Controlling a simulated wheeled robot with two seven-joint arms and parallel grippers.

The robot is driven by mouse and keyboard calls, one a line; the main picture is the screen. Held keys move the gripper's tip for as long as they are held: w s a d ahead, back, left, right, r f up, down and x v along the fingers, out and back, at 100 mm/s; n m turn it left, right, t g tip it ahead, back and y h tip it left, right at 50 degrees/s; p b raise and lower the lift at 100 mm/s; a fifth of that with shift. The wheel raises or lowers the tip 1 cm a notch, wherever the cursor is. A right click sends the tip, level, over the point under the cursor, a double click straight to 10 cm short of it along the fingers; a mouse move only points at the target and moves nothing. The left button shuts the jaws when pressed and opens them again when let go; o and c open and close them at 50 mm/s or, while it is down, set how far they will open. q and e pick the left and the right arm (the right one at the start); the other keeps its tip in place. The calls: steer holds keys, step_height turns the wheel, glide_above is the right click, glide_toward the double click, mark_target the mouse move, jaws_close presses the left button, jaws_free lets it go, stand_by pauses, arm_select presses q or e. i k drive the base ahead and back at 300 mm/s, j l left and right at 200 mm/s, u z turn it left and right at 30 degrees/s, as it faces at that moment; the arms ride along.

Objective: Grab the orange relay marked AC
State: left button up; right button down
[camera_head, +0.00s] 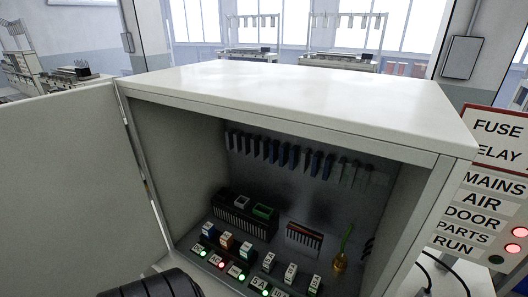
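The orange relay (226,241) sits upright in a row of small relays on the floor of the open cabinet (290,90). Neither gripper's fingers show in the head view. A dark ribbed part (155,286) rises at the bottom edge, and I cannot tell what it is.
The cabinet door (65,180) stands open at the left. Black terminal blocks (242,217) lie behind the relays. A fuse block (304,236) and a brass-coloured piece with a green wire (340,262) are to the right. Several dark connectors (290,155) line the back wall. A sign panel (490,180) is outside right.

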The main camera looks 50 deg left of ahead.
mark_target(227, 241)
steer(key=u, duration=1.95)
